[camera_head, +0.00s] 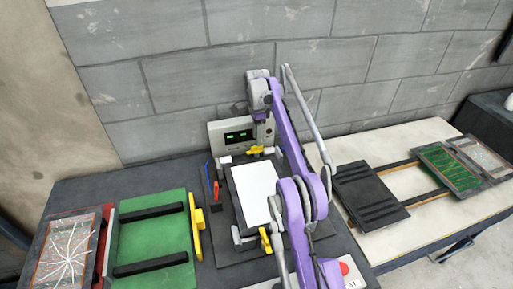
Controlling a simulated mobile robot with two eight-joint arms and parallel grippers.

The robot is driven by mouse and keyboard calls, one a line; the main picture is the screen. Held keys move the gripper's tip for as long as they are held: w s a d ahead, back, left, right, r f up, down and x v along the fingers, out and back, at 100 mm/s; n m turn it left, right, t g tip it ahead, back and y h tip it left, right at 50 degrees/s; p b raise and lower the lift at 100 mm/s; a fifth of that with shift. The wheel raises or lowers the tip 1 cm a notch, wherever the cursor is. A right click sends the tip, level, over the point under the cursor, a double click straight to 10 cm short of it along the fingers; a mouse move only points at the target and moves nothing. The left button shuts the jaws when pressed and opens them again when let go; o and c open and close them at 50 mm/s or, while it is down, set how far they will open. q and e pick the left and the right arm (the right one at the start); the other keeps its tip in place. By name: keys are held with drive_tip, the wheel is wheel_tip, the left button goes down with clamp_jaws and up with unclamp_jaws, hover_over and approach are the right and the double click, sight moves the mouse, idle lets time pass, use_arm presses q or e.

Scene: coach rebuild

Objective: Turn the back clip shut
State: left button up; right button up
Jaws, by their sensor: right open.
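The back clip (255,150) is a small yellow piece at the far edge of a dark fixture (235,252), lying roughly left to right. A white rectangular panel (252,190) lies on the fixture. A second yellow clip (265,240) is at the fixture's near edge, pointing towards me. My purple right arm comes up from the bottom and reaches over the fixture's right side. My right gripper (264,126) is open, pointing down just above the back clip. Whether it touches the clip is too small to tell. My left gripper is not in view.
A grey box with a green display (238,136) stands behind the fixture. A red-and-blue tool (215,190) is left of it. A green tray (150,240) with black bars and a yellow handle (197,224) lies further left. A pale table (430,225) with dark panels is right.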

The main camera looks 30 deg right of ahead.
sight(257, 149)
wheel_tip(257, 149, down, 4)
drive_tip(key=shift+f+b, duration=0.15)
drive_tip(key=shift+b, duration=0.35)
drive_tip(key=shift+c, duration=0.3)
clamp_jaws()
